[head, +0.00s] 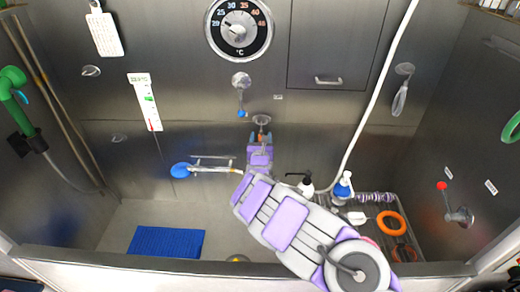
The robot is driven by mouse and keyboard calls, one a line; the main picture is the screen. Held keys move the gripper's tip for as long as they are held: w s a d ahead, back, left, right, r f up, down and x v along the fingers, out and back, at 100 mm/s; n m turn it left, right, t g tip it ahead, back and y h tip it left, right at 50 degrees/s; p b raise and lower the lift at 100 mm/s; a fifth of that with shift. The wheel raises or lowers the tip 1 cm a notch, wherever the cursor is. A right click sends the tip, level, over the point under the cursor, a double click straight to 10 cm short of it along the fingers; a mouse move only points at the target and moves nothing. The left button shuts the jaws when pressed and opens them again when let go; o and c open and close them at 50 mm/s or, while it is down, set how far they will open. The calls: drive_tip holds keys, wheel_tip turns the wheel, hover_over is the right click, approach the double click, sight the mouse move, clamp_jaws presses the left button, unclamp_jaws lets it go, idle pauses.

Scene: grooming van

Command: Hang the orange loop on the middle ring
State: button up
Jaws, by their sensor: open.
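My gripper (261,136) is open at the back wall, just below a small metal wall fitting (262,120). This may be the middle ring, but I cannot tell for sure. Small patches of orange show between and beside the fingers; I cannot tell whether they are a loop or part of the gripper. A thick orange ring-shaped thing (391,222) lies on the rack at the lower right, well apart from my gripper. Another metal fitting (242,80) with a small blue-tipped piece hanging from it is above my gripper.
A blue-ended bar (181,170) sits left of my gripper. Bottles (342,187) stand on the wire rack (372,209) to the right. A pale hose (376,95) runs down the wall. A blue mat (167,242) lies on the tub floor. A grey loop (400,98) hangs upper right.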

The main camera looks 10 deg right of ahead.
drive_tip(key=s+a+p, duration=0.1)
drive_tip(key=s+p, duration=0.1)
drive_tip(key=s, duration=0.6)
drive_tip(key=s+a+p, duration=0.2)
drive_tip(key=s, duration=0.6)
drive_tip(key=shift+s+a, duration=0.25)
drive_tip(key=shift+s, duration=0.15)
